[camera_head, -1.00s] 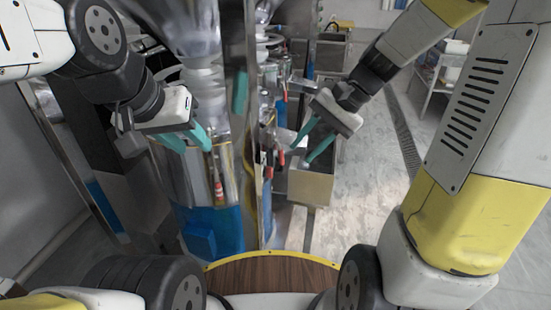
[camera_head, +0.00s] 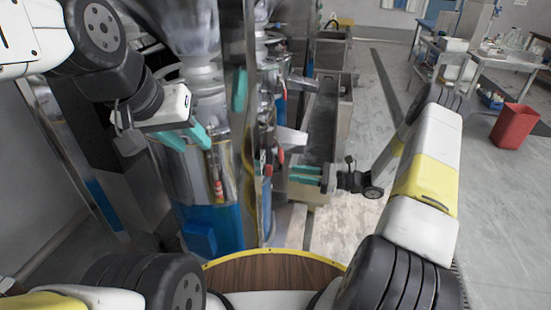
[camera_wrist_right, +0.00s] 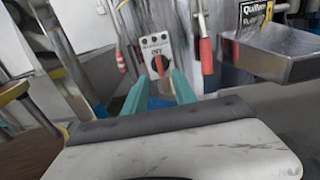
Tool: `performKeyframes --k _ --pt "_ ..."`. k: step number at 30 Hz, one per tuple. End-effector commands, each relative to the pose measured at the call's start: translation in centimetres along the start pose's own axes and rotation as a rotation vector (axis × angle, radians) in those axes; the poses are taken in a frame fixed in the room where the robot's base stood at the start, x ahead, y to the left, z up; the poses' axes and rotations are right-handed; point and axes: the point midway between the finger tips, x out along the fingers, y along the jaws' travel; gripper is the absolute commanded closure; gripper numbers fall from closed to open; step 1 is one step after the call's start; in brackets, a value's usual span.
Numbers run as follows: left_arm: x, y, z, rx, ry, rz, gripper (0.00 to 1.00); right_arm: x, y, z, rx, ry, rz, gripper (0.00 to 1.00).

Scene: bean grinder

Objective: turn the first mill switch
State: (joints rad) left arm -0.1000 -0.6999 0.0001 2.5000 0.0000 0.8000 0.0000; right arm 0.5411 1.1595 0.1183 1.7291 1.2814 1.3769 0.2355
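The mill switch (camera_wrist_right: 158,62) is a small pale box with a red and black rotary knob, straight ahead in the right wrist view. My right gripper (camera_wrist_right: 159,76) has its two teal fingers apart, one on each side below the knob, with nothing visible between them. Whether they touch the knob cannot be told. In the head view the right gripper (camera_head: 292,175) points left at the machines; I cannot make out the switch there. My left gripper (camera_head: 196,139) has its teal fingers apart and empty, in front of the left mill (camera_head: 205,95).
Red-handled levers (camera_wrist_right: 206,56) flank the switch. A metal tray (camera_wrist_right: 285,68) juts out at the right in the wrist view. A steel post (camera_head: 252,120) stands between the machines. Open floor (camera_head: 385,130) lies to the right, with a red bin (camera_head: 514,124) farther off.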

Motion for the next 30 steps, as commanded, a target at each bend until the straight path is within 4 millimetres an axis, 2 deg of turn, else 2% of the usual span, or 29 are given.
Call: performKeyframes --k 15,26,30 --pt "0.0 0.0 0.0 0.0 0.0 0.0 0.64 7.0 0.1 0.0 0.001 -0.001 0.003 0.67" --pt "0.0 0.0 0.0 0.0 0.0 0.0 0.64 7.7 0.1 0.0 0.001 0.0 0.001 0.67" --pt "0.0 0.0 0.0 0.0 0.0 0.0 0.64 7.7 0.1 0.0 0.001 0.0 0.002 0.93"
